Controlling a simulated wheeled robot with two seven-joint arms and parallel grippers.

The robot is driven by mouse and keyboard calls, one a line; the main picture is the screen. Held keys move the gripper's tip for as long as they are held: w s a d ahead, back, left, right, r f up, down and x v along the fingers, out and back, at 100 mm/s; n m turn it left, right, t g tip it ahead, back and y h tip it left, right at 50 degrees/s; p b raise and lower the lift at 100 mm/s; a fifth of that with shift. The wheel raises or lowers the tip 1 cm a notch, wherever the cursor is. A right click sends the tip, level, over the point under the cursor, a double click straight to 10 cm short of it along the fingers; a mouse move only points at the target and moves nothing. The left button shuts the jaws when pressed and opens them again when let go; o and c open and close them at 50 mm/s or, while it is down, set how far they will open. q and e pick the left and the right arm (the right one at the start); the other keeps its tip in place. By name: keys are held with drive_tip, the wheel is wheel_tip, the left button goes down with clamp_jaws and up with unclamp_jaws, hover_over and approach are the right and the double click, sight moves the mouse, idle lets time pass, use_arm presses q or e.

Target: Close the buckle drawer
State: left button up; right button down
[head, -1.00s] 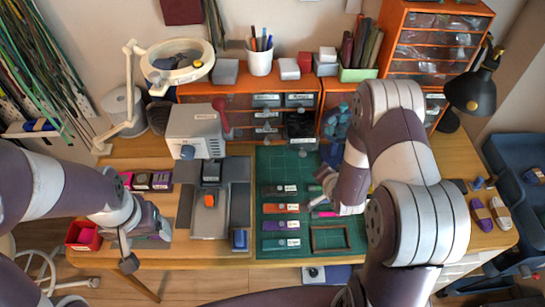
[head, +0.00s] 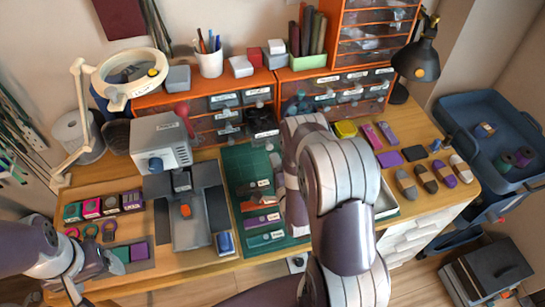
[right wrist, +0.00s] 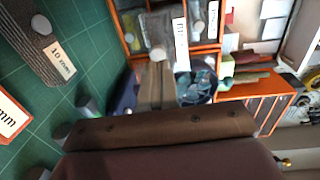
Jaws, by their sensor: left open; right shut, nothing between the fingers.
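The low orange drawer cabinet (head: 200,103) stands at the back of the table. One dark drawer (head: 262,122) in it appears pulled out; I cannot read its label in the head view. In the right wrist view a clear-fronted drawer (right wrist: 150,32) with a pale knob and white label is just ahead of my right gripper (right wrist: 155,68). The gripper's fingers are shut and empty, and point at the drawer front; contact cannot be told. In the head view my right arm hides that gripper. My left gripper (head: 98,278) is open at the front left of the table.
A green cutting mat (head: 236,165) with labelled strips lies below the cabinet. A bluish item (head: 296,104) is beside the drawer. A grey machine (head: 160,140) stands left. A black lamp (head: 418,60) and blue tray (head: 485,130) are at right.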

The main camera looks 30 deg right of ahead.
sight(263, 124)
drive_tip(key=shift+x, duration=1.2)
drive_tip(key=shift+w+d, duration=0.15)
drive_tip(key=shift+w, duration=0.2)
drive_tip(key=shift+w+b, duration=0.1)
drive_tip(key=shift+b, duration=0.25)
drive_tip(key=b+x, duration=0.6)
drive_tip(key=x, duration=0.5)
drive_tip(key=shift+d, duration=0.1)
drive_tip(key=shift+w+d+r, duration=0.1)
drive_tip(key=shift+w+r, duration=0.15)
drive_tip(key=shift+w, duration=0.05)
drive_tip(key=shift+r, duration=0.35)
